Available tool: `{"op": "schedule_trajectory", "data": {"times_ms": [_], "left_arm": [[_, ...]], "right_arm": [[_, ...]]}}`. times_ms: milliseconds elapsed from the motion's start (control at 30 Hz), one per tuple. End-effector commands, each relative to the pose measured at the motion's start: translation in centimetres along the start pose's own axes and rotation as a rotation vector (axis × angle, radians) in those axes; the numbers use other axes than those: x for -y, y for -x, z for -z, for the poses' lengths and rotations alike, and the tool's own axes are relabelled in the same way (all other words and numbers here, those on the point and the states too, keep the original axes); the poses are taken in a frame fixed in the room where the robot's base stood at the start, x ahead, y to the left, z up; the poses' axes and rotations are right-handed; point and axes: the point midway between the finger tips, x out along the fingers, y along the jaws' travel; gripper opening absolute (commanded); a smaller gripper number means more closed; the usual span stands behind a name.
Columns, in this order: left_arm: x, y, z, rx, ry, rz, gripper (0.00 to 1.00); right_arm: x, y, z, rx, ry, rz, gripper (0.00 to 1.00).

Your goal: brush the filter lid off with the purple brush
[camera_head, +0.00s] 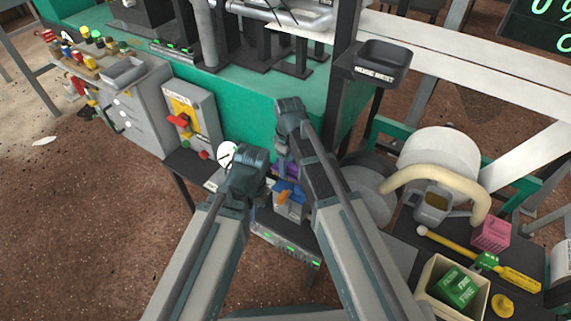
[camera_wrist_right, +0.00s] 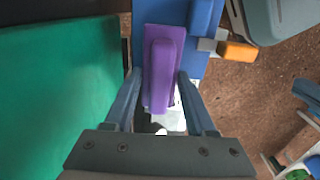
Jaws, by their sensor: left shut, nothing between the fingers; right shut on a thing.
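The purple brush (camera_wrist_right: 163,70) is between the fingers of my right gripper (camera_wrist_right: 163,105), which is shut on it. In the head view only a little purple (camera_head: 286,169) shows below my right wrist. The brush lies over a blue filter housing (camera_wrist_right: 203,18) with an orange latch (camera_wrist_right: 238,50). That blue housing (camera_head: 290,190) also shows in the head view, partly hidden by my arms. I cannot tell whether the brush touches its lid. My left gripper (camera_head: 247,178) is just left of the housing, shut and empty; its fingertips are mostly hidden.
A green machine wall (camera_head: 262,95) stands close behind. A grey switch box (camera_head: 190,120) with a red handle is to the left. A black tray (camera_head: 384,62) is at upper right.

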Motion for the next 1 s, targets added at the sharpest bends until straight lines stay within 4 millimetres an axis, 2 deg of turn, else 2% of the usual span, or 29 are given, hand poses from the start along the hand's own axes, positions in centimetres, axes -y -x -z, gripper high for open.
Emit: {"op": "schedule_trajectory", "data": {"times_ms": [300,667,1000], "left_arm": [[0.0,0.1,0.0,0.0,0.0,0.0,0.0],[0.0,0.1,0.0,0.0,0.0,0.0,0.0],[0.0,-0.1,0.0,0.0,0.0,0.0,0.0]], "right_arm": [[0.1,0.1,-2.6,0.003,-0.003,0.0,0.11],[0.0,0.1,-3.2,0.001,-0.001,0.0,0.11],[0.1,-0.1,-5.8,0.004,-0.001,0.0,0.11]]}}
